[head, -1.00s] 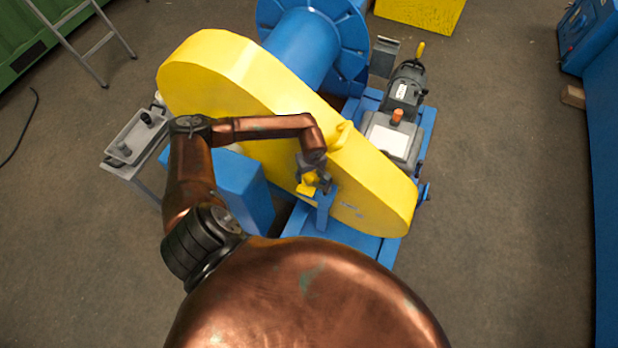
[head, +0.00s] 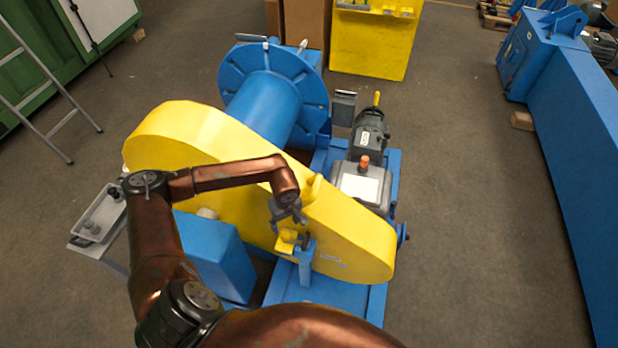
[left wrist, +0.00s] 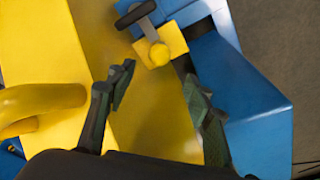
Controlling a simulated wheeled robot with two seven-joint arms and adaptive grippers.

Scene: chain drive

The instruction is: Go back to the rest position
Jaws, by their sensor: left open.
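My left gripper (head: 288,216) is in front of the yellow chain guard (head: 215,140), just above a small yellow block with a knob (head: 287,240) on a blue post (head: 305,265). In the left wrist view the gripper's two dark fingers (left wrist: 160,105) stand apart with nothing between them. The yellow block (left wrist: 160,50) with its round knob and a dark-ended grey handle (left wrist: 136,14) lies beyond the fingertips, apart from them. My left arm reaches in from the lower left, bent at the elbow. My right gripper is out of view.
The guard belongs to a machine with a blue drum (head: 262,108), a grey motor (head: 368,135) and a blue base (head: 340,300). A grey tray stand (head: 85,240) is at left, near my elbow. A ladder (head: 35,100) stands farther left. Floor is clear at right, before a long blue machine (head: 575,130).

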